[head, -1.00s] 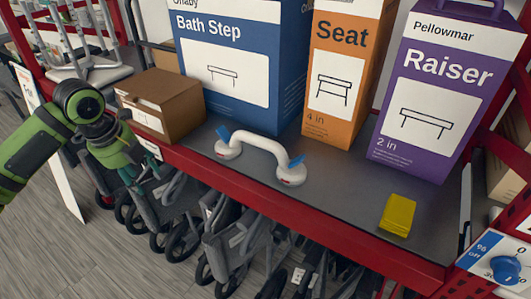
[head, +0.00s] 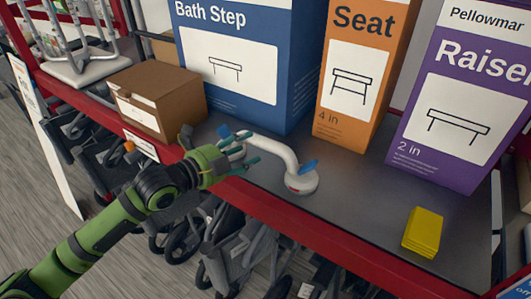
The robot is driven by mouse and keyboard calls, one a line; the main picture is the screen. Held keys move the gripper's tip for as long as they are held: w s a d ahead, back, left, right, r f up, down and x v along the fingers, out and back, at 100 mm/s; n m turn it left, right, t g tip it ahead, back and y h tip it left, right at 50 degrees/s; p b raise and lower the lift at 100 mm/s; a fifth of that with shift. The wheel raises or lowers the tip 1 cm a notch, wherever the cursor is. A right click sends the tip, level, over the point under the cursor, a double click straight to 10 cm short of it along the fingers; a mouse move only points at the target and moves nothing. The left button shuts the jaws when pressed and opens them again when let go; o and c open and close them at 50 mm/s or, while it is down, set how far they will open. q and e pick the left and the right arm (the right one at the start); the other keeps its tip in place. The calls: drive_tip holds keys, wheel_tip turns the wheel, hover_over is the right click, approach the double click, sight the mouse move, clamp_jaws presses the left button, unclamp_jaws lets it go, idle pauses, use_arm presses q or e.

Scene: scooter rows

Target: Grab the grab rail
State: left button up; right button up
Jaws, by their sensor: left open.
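The grab rail (head: 285,158) is white, with round suction feet and blue levers. It lies on the grey shelf near its front edge. Its right foot and right lever show clearly, but my left gripper hides most of its left end. My left gripper (head: 245,150) is green with teal fingertips. It is open and overlaps the left part of the rail in the head view. I cannot tell whether the fingers touch the rail. My right gripper is not in view.
A brown carton (head: 158,98) stands left of the rail. The blue Bath Step box (head: 240,75), orange Seat box (head: 355,80) and purple Raiser box (head: 455,110) stand behind. A yellow pad (head: 422,232) lies to the right. The red shelf edge (head: 330,237) runs in front.

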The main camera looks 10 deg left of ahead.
sight(253, 144)
use_arm(q)
drive_tip(key=p+x, duration=0.2)
drive_tip(key=x, duration=0.1)
drive_tip(key=shift+w+d+r, duration=0.2)
drive_tip(key=shift+w, duration=0.05)
drive_tip(key=shift+w+d+f, duration=0.25)
drive_tip(key=shift+w+d, duration=0.05)
drive_tip(key=shift+w, duration=0.1)
clamp_jaws()
drive_tip(key=shift+r, duration=0.15)
drive_tip(key=shift+r, duration=0.1)
